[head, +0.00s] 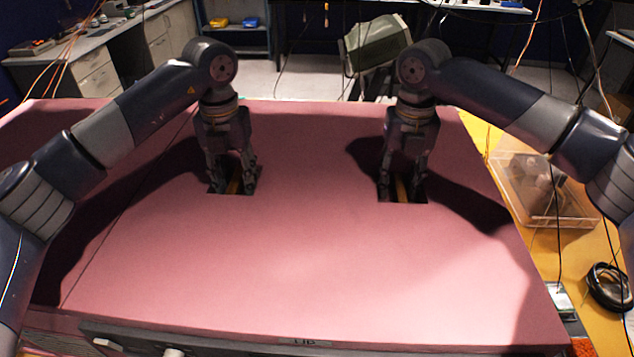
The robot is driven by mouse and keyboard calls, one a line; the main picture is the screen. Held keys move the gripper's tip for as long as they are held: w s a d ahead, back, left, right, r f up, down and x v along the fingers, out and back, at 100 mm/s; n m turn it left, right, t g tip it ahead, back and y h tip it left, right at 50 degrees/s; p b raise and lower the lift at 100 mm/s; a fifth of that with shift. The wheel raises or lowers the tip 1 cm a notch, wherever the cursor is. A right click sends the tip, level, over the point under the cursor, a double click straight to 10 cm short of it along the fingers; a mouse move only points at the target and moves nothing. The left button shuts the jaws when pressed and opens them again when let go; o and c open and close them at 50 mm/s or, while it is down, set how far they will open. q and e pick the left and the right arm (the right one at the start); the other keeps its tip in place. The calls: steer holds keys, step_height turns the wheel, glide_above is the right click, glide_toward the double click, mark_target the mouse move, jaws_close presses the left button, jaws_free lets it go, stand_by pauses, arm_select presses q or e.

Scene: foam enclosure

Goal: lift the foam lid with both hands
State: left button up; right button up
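The pink foam lid (310,250) lies flat and covers most of the lower view. Two dark rectangular cut-outs in it each show a yellowish strip inside. My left gripper (233,185) points down with its fingertips at the left cut-out, one finger on each side of the strip. My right gripper (403,188) points down at the right cut-out in the same way, its fingers apart around the strip there. The fingertips are partly hidden in the dark openings, and I cannot see clear contact with the strips.
A clear plastic box (545,190) stands on the yellow table (485,135) to the right, with a black cable coil (608,287) nearer. A dark front panel (260,343) runs below the lid's near edge.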

arm_select(q)
jaws_close()
arm_select(e)
jaws_close()
steer(key=shift+r, duration=0.1)
